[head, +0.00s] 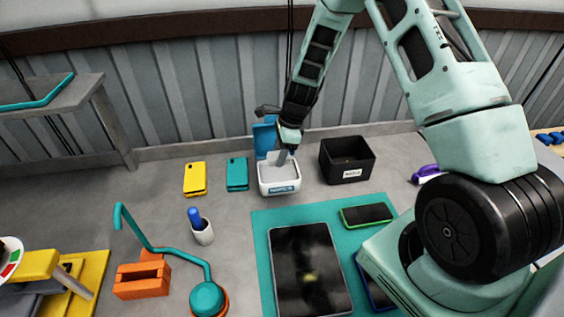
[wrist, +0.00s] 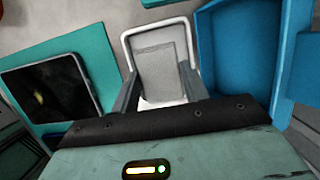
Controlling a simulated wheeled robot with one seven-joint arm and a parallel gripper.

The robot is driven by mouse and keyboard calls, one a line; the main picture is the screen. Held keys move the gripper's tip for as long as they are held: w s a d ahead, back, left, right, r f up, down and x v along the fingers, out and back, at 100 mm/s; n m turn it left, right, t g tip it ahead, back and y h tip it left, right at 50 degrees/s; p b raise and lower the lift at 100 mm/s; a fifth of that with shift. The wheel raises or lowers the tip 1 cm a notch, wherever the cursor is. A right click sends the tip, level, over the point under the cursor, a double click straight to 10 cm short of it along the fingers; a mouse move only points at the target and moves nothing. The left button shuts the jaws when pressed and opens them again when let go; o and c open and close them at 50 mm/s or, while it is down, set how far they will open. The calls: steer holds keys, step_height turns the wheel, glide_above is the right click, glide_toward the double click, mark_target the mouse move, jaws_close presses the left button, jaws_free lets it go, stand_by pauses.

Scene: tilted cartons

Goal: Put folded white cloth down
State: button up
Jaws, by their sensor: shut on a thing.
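The folded white cloth (wrist: 160,72) shows as a pale grey-white rectangle between my gripper's fingers in the wrist view. My gripper (wrist: 160,92) is shut on it. In the head view my gripper (head: 284,157) points down at the small white box (head: 279,187), its fingertips at the box's opening. The box's white rim (wrist: 158,30) surrounds the far part of the cloth in the wrist view. Whether the cloth touches the box floor cannot be told.
A black bin (head: 347,168) stands right of the box. A teal phone (head: 237,174) and a yellow phone (head: 195,179) lie to its left. In front, a teal mat (head: 262,239) holds a dark tablet (head: 305,270) and a green-edged phone (head: 366,215). A cup (head: 203,235) stands front left.

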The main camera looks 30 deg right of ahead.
mark_target(280, 174)
steer(key=shift+f+p, duration=0.8)
steer(key=shift+f, duration=1.85)
steer(key=shift+f, duration=0.1)
steer(key=shift+f, duration=0.15)
steer(key=o, duration=1)
steer(key=shift+c, duration=0.2)
